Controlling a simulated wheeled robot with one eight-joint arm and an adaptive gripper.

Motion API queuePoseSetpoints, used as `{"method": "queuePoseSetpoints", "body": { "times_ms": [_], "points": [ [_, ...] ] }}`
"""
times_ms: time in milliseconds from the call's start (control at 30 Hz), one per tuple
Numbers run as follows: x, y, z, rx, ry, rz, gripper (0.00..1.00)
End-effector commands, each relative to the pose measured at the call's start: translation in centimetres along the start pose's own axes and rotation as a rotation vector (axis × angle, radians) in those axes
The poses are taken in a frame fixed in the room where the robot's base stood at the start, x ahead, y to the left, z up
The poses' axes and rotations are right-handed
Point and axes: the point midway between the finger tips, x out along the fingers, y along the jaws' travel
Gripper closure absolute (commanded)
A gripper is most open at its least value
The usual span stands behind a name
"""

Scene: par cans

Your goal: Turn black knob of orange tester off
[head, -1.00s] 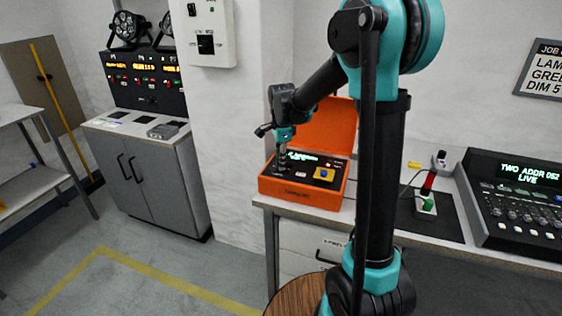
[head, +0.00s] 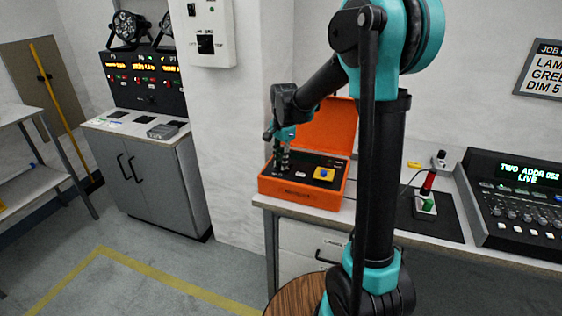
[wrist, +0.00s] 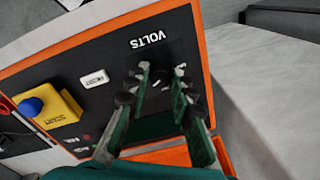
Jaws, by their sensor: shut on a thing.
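The orange tester (head: 298,197) is an open case on the bench, its lid raised behind a black panel. It fills much of the wrist view (wrist: 203,62). The panel carries a yellow block with a blue button (wrist: 33,106), a white RESET label and the word VOLTS. No lit readout shows on it. My gripper (head: 281,166) points down at the panel's left part. In the wrist view my gripper (wrist: 162,80) has its fingers on either side of the black knob (wrist: 160,84), shut on it. The knob is mostly hidden; a pale mark shows between the fingers.
On the bench to the right are a red and green plug item (head: 427,195) on a black mat and a lit console (head: 520,205). A grey cabinet (head: 160,180) stands left. A round wooden stool top (head: 295,297) is at the lower front.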

Motion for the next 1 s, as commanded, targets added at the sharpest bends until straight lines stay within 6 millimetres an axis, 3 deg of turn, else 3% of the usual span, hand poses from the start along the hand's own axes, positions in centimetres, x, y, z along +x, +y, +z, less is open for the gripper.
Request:
{"method": "queuePoseSetpoints", "body": {
  "times_ms": [1000],
  "points": [
    [-0.03,-0.01,-0.23,-0.964,-0.055,0.000,1.00]
  ]
}}
